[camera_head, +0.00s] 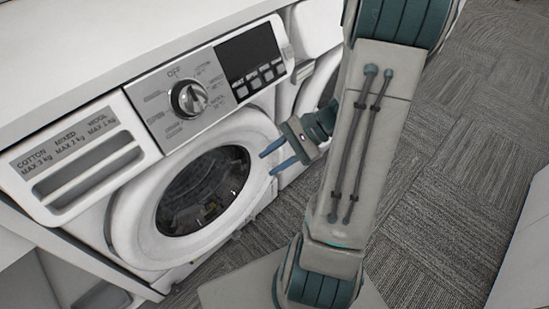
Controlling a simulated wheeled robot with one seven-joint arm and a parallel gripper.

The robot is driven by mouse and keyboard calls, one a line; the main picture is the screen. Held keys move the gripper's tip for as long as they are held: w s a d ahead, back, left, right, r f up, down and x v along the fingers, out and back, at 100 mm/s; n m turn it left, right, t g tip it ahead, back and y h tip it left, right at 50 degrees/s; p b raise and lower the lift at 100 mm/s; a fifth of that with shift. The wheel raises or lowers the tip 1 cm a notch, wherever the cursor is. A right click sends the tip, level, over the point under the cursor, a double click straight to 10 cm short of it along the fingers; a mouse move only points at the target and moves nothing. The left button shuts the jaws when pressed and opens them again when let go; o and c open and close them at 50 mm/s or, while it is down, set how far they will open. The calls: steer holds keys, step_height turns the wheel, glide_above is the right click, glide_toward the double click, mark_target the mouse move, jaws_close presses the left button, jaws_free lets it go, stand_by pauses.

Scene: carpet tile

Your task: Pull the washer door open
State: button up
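A white front-loading washer fills the left of the head view. Its round door (141,222) has a white ring and a dark glass window (203,190). The door looks closed or nearly so; I cannot tell exactly. My gripper (269,162) is at the right edge of the door ring, with its two blue fingers apart and pointing left toward the rim. No object shows between the fingers. I cannot tell whether the fingertips touch the door.
The washer's panel has a dial (188,98), a dark display (247,50) and a detergent drawer (88,166). A second white machine (315,28) stands beside it. A white countertop (75,35) runs above. Grey carpet (470,130) is clear at the right.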

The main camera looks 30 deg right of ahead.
steer(key=w+d+f+m+t+y+b, duration=0.25)
steer(key=d+f+m+t+b, duration=0.4)
steer(key=f, duration=0.55)
steer(key=m+t+h+b, duration=0.4)
steer(key=m+t+h, duration=0.1)
steer(key=m+t, duration=0.35)
glide_toward(280, 158)
steer(key=shift+g, duration=0.4)
steer(key=b+x, duration=0.1)
steer(key=x, duration=0.2)
steer(key=b+x, duration=0.1)
steer(key=x, duration=0.3)
steer(key=d+b+x, duration=0.1)
steer(key=x, duration=0.2)
steer(key=shift+w+a+f, duration=0.15)
steer(key=shift+w+f, duration=0.05)
steer(key=shift+w, duration=0.2)
